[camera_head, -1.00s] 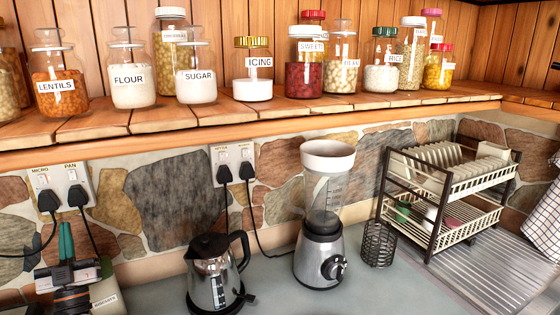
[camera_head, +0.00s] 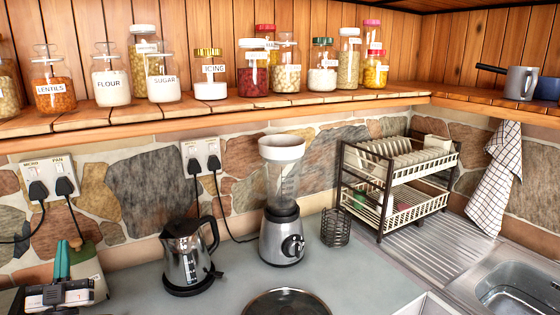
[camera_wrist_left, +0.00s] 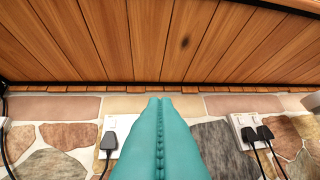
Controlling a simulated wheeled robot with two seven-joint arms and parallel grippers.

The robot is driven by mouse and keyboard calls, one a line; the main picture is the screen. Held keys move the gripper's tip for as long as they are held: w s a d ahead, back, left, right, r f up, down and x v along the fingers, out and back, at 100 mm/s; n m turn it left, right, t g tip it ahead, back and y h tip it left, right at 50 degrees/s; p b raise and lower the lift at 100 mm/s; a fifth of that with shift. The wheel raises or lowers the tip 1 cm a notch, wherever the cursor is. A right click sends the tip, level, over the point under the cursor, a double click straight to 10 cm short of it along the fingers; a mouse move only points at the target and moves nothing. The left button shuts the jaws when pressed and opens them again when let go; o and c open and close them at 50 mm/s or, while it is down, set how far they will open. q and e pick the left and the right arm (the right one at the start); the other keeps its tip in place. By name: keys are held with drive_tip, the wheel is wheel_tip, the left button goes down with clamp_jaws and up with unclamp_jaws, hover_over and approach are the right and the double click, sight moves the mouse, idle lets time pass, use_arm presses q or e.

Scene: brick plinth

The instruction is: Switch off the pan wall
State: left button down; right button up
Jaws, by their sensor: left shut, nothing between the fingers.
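A white double wall socket plate (camera_head: 47,172) is on the stone wall at the left of the head view, labelled MICRO and PAN. The PAN half is the right one and has a black plug (camera_head: 64,186) in it. My left gripper (camera_head: 62,258) is below the plate, with its teal fingers shut and empty. In the left wrist view the shut fingers (camera_wrist_left: 160,102) point up at the wall and cover part of a socket plate (camera_wrist_left: 122,124); one black plug (camera_wrist_left: 108,141) shows left of them. The switch positions are too small to tell. My right gripper is out of view.
A second double socket plate (camera_head: 201,152) with two plugs is to the right. A kettle (camera_head: 188,256) and blender (camera_head: 283,205) stand on the counter. A jar shelf (camera_head: 130,124) overhangs the wall. A dish rack (camera_head: 390,185) and sink (camera_head: 515,290) are at the right.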

use_arm(q)
drive_tip(key=d+f+m+g+h, duration=0.55)
drive_tip(key=d+f+h, duration=0.55)
drive_tip(key=d, duration=0.3)
drive_tip(key=s+d+f+m+g+h, duration=0.2)
drive_tip(key=s+d+f+g, duration=0.45)
drive_tip(key=d+f, duration=0.3)
drive_tip(key=s+f+n+g+y, duration=0.2)
drive_tip(key=s+f+g, duration=0.25)
drive_tip(key=s, duration=0.75)
drive_tip(key=s+f+n+g+y, duration=0.1)
drive_tip(key=s+f+g+y, duration=0.15)
drive_tip(key=s+g, duration=0.6)
drive_tip(key=s+f+t+b, duration=0.1)
drive_tip(key=s+f, duration=0.1)
drive_tip(key=f, duration=1.2)
drive_tip(key=s+f+t+b, duration=0.1)
drive_tip(key=s+f, duration=0.1)
drive_tip(key=f, duration=1.2)
drive_tip(key=s+a+f+g+b, duration=0.1)
drive_tip(key=s+a+f+b, duration=0.1)
drive_tip(key=s+f, duration=1.4)
wheel_tip(320, 180, down, 3)
drive_tip(key=shift+s+a+r+g, duration=0.15)
drive_tip(key=shift+a+r+g, duration=0.05)
drive_tip(key=shift+a+g, duration=0.1)
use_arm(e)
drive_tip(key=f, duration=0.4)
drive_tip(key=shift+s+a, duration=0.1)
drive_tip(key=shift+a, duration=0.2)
